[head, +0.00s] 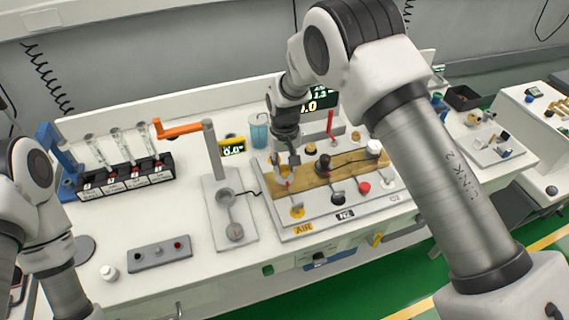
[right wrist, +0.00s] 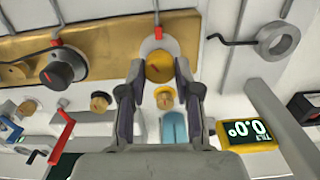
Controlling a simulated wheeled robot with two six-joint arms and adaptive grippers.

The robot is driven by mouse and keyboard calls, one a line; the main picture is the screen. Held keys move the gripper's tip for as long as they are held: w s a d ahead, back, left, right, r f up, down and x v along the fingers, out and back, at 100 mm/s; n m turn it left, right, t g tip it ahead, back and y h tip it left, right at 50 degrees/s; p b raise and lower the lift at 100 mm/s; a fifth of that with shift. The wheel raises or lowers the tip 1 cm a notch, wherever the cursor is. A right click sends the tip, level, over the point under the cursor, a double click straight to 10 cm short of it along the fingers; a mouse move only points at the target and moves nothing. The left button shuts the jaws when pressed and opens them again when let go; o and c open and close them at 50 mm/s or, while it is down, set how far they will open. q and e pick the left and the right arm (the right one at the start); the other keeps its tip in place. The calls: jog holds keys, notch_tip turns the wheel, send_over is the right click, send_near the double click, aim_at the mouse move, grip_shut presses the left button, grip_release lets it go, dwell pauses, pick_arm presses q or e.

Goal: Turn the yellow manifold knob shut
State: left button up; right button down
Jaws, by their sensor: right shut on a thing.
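The yellow manifold knob (right wrist: 159,67) sits at one end of the brass manifold (right wrist: 110,38) in the right wrist view. The manifold (head: 343,164) lies across a grey panel in the head view. My right gripper (right wrist: 160,75) has its two dark fingers on either side of the yellow knob and is shut on it. In the head view the right gripper (head: 291,160) comes down over the manifold's left end and hides part of the knob. The angle of the knob is hard to read. My left arm shows at the left edge, but its gripper is out of view.
A black knob (head: 323,163) and a white knob (head: 373,147) stand along the manifold. A red lever (head: 330,122) and a blue cup (head: 259,131) are behind it.

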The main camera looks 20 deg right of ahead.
aim_at(285, 167)
jog(key=m, duration=0.6)
jog(key=shift+s+f, duration=0.15)
jog(key=shift+f, duration=0.05)
jog(key=shift+m, duration=0.3)
jog(key=c, duration=0.8)
grip_release()
jog(key=shift+r, duration=0.1)
jog(key=shift+r, duration=0.25)
notch_tip(285, 167, up, 11)
jog(key=shift+w+r, duration=0.2)
